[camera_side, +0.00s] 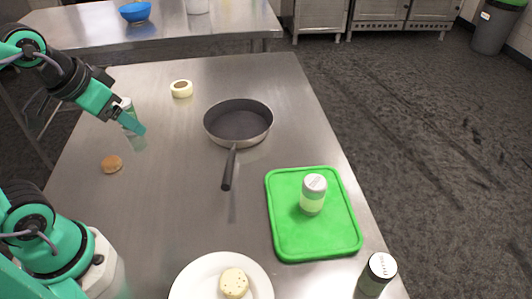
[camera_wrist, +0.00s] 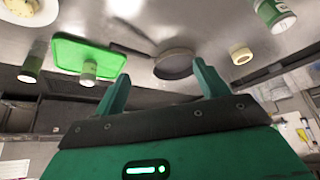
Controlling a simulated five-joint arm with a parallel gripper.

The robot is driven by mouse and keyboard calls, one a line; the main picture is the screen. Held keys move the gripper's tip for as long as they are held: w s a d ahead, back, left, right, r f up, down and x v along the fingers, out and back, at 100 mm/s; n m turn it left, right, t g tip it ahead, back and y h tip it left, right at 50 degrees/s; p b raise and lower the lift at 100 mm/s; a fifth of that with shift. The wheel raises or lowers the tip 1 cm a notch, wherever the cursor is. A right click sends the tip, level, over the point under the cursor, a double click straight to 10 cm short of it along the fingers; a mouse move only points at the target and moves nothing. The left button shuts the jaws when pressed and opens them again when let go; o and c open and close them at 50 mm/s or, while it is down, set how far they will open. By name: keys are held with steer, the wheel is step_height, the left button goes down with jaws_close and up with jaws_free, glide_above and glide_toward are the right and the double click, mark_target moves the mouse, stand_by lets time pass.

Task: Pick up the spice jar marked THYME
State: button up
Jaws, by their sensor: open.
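Three spice jars with pale lids are in view, and I cannot read for certain which is marked THYME. One jar (camera_side: 313,196) stands upright on the green cutting board; it also shows in the wrist view (camera_wrist: 88,71). Another jar (camera_side: 376,274) stands at the table's front right with dark lettering on its lid, too small to read; it shows left in the wrist view (camera_wrist: 32,64). The third jar (camera_side: 126,104) is partly hidden behind my gripper (camera_side: 141,130) at the left; it shows top right in the wrist view (camera_wrist: 274,14). My gripper is open and empty.
A frying pan (camera_side: 238,122) sits mid-table, its handle toward the front. A tape roll (camera_side: 181,89), a bun (camera_side: 112,164), the green board (camera_side: 285,243) and a plate (camera_side: 191,282) with a round pale food piece (camera_side: 234,282) share the steel table. The centre-left is clear.

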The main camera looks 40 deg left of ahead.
steer(key=shift+w+r, duration=0.1)
stand_by(0.3)
steer(key=w+d+r+m+g+h, duration=0.15)
steer(key=w+d+r, duration=0.25)
steer(key=w+d, duration=0.55)
steer(key=w+d+m+g, duration=0.1)
steer(key=w+d+m, duration=0.1)
steer(key=w+d, duration=0.45)
steer(key=m+g+y, duration=0.2)
steer(key=m+g, duration=0.1)
steer(key=m, duration=0.1)
glide_above(384, 265)
steer(key=shift+h, duration=0.25)
steer(key=f, duration=1.8)
steer(key=shift+w+a, duration=0.2)
steer(key=shift+w, duration=0.05)
steer(key=shift+s+d+f, duration=0.15)
steer(key=shift+s+d, duration=0.05)
steer(key=shift+s+f, duration=0.1)
steer(key=shift+f, duration=3.8)
